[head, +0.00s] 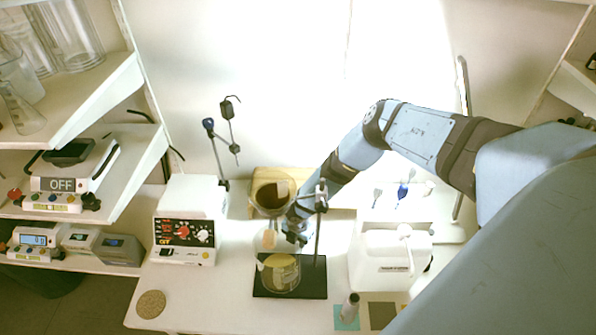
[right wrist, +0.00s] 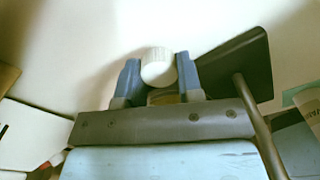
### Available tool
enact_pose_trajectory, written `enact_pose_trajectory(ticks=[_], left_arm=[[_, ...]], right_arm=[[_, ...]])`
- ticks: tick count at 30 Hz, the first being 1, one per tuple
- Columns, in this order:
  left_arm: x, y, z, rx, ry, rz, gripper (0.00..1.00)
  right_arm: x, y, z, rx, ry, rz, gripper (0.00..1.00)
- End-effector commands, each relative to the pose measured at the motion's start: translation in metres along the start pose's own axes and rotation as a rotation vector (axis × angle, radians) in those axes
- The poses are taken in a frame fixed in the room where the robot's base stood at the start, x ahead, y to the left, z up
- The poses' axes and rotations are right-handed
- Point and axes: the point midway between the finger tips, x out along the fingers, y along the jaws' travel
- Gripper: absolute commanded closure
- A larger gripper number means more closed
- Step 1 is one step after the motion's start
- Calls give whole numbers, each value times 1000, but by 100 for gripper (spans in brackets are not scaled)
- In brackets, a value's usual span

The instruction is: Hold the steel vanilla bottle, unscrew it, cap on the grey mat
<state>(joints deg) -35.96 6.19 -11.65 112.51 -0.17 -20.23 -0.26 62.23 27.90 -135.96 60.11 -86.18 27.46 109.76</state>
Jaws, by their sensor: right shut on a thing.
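A small grey steel bottle (head: 348,309) stands upright on a teal mat (head: 347,325) at the table's front edge. A grey-brown mat (head: 382,315) lies just right of it and looks bare. My right gripper (head: 294,234) is well behind them, low beside the stand. In the right wrist view its blue fingers (right wrist: 158,80) are shut on a white-topped round thing (right wrist: 158,66) with a brownish band below. In that view a labelled pale bottle (right wrist: 309,103) stands at the right edge, apart from the fingers; its label is cut off. My left gripper is in neither view.
A stand with a black base (head: 314,284) and a glass vessel with yellow contents (head: 281,273) are close to my right gripper. A hotplate (head: 186,225) is left, a white machine (head: 386,259) right. A cork disc (head: 151,304) lies front left. The front left-centre table is clear.

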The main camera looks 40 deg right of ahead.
Motion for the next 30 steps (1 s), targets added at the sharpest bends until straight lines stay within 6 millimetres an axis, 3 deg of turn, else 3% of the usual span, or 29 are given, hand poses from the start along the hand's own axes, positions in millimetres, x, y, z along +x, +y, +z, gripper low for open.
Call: enact_pose_trajectory(ticks=[6,28,29,30], left_arm=[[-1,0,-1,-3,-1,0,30],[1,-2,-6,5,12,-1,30],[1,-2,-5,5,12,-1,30],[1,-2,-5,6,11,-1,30]], right_arm=[[22,-1,-1,0,1,0,95],[36,-3,-2,0,2,-2,95],[36,-3,-2,0,2,-3,64],[37,-3,-2,0,3,-3,56]])
